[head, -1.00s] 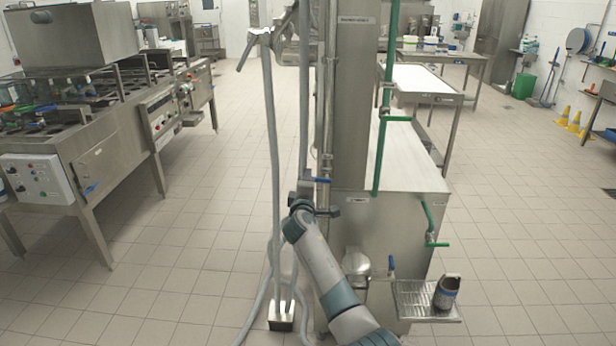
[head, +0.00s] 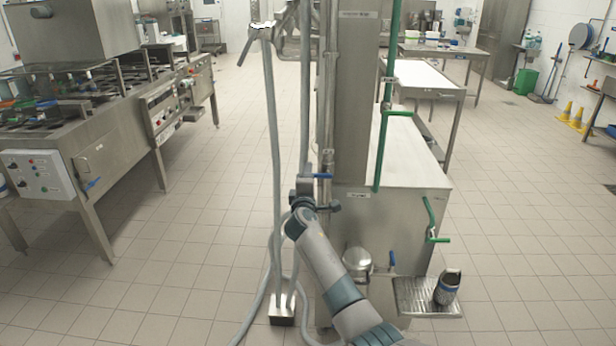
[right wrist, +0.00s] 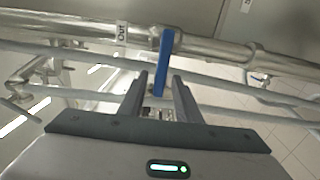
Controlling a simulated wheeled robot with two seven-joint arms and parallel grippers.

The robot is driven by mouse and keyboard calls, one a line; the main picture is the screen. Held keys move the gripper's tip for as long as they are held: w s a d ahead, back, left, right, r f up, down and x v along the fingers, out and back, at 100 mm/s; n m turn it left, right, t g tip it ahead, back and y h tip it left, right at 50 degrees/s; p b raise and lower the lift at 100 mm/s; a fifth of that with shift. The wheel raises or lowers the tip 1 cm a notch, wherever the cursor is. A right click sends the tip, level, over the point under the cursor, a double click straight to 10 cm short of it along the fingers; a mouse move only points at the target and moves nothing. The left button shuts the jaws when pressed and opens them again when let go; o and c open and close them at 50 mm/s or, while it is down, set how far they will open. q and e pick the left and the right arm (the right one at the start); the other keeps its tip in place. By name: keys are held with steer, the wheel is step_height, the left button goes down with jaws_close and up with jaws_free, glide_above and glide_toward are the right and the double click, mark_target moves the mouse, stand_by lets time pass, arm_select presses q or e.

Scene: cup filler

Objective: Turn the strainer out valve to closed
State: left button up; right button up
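The strainer out valve has a blue lever (right wrist: 164,60), seen in the right wrist view across a steel pipe (right wrist: 205,47), next to a tag reading "Out" (right wrist: 121,33). In the head view a blue lever (head: 322,176) sticks out to the right, roughly level, from the vertical pipework. My right gripper (right wrist: 159,80) has its two fingers apart, with the lever's near end between them and gaps visible on both sides. In the head view my right gripper (head: 302,190) is just below the lever, partly hidden by its own wrist. My left gripper is not in view.
Grey hoses (head: 272,180) hang left of the pipework. A steel tank (head: 385,225) with green-handled pipes stands to the right. A drip tray (head: 412,300) holds a dark cup-like container (head: 448,287). Open tiled floor (head: 205,240) lies to the left.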

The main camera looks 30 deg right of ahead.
steer(key=b+v, duration=0.3)
steer(key=v, duration=1.4)
steer(key=shift+s, duration=0.25)
